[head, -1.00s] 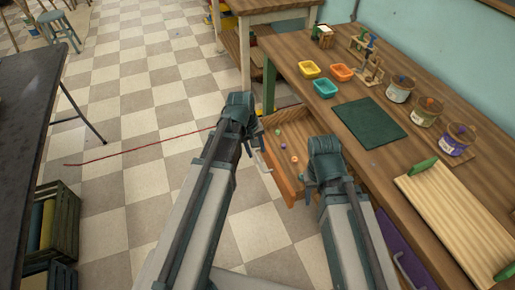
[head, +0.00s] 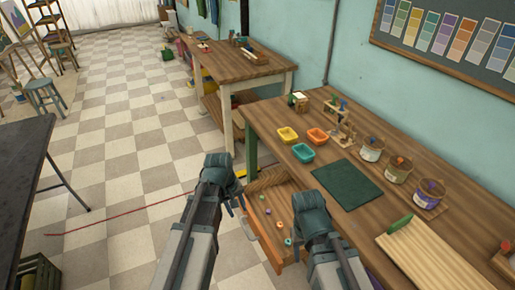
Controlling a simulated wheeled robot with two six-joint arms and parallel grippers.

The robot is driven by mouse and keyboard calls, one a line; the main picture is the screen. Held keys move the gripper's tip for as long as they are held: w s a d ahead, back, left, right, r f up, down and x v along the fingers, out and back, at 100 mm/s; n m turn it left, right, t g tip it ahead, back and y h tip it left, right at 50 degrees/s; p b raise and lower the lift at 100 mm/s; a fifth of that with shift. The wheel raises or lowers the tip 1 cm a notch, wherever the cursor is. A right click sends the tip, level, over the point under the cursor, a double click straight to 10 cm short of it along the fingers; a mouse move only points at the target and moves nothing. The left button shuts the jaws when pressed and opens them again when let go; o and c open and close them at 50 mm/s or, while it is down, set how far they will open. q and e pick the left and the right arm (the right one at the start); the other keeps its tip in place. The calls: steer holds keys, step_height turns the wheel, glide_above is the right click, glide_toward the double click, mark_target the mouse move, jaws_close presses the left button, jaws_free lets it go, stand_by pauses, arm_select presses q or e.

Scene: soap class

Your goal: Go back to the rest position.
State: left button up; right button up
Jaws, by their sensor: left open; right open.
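My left gripper (head: 236,202) is open and empty at the left side of the open drawer (head: 277,182), over or near its front edge; contact cannot be told. My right gripper (head: 300,238) is open and empty by the drawer's right side, close to the workbench (head: 365,222). Both arms reach forward from the bottom of the head view. The drawer is pulled out from under the bench and holds several small coloured rings or beads (head: 279,225). The arm housings hide parts of both sets of fingers.
The bench carries yellow (head: 288,135), orange (head: 317,136) and teal (head: 303,152) trays, a green mat (head: 346,185), several jars (head: 398,168) and a ribbed board (head: 430,262). A dark table (head: 25,160) stands left. Checkered floor (head: 130,140) between is largely clear.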

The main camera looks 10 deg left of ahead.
arm_select(q)
steer(key=s+d+m+g+y, duration=0.1)
steer(key=s+d+m+y, duration=0.1)
steer(key=s+d+m, duration=0.8)
steer(key=s+d, duration=0.1)
steer(key=s, duration=0.1)
steer(key=shift+s+d+r+m+y+p, duration=0.2)
steer(key=shift+s+r+m+y+p, duration=0.1)
steer(key=shift+m+y+p, duration=0.1)
steer(key=shift+f, duration=0.1)
stand_by(0.5)
